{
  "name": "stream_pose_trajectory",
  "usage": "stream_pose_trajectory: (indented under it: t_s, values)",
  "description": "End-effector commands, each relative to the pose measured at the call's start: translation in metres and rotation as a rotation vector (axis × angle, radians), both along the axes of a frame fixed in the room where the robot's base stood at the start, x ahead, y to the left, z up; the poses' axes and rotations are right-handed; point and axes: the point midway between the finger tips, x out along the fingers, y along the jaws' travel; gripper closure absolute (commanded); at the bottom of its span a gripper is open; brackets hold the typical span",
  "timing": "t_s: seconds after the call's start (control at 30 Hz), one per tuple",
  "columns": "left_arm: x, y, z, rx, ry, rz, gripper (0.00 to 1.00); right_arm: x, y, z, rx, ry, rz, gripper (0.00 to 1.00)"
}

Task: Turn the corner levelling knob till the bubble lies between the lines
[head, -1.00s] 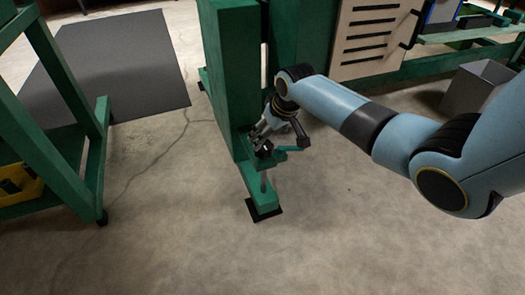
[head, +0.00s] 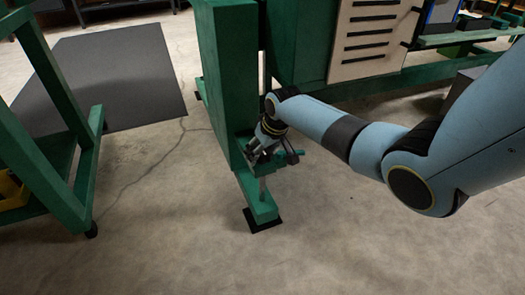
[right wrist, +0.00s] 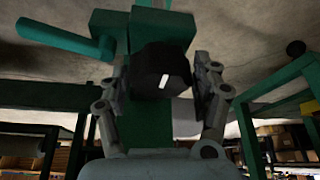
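The black levelling knob (right wrist: 165,68) with a white mark on its face shows in the right wrist view, on a green bracket (right wrist: 150,125). My right gripper (right wrist: 165,85) has one finger on each side of the knob, with narrow gaps seeming to remain. In the head view my right gripper (head: 262,146) is low beside the green machine column (head: 228,80), above its foot (head: 258,208). The gripper hides the knob there. A teal lever (right wrist: 65,37) sticks out beside the knob. I cannot make out the bubble or its lines. My left gripper is not in view.
A green frame stand (head: 55,150) with a yellow bin (head: 18,195) stands at the left. A dark mat (head: 110,75) lies behind it. A slotted panel (head: 368,38) and green rails are at the back right. The concrete floor in front is clear.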

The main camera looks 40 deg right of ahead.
Motion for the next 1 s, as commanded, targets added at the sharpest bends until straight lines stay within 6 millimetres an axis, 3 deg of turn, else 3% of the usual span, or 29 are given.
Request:
stream_pose_trajectory:
  t_s: [0.03, 0.3, 0.6, 1.0]
  values:
    - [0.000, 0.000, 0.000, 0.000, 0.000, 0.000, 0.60, 0.000, 0.000, 0.000, 0.000, 0.000, 0.000, 0.44]
    - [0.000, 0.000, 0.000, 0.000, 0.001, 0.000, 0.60, 0.000, 0.000, 0.000, 0.000, 0.001, 0.000, 0.75]
    - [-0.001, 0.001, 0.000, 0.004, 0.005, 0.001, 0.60, 0.000, 0.001, 0.002, 0.001, 0.001, -0.046, 0.75]
    - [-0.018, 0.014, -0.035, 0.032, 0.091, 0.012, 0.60, 0.001, 0.002, 0.004, 0.002, 0.001, -0.335, 0.75]
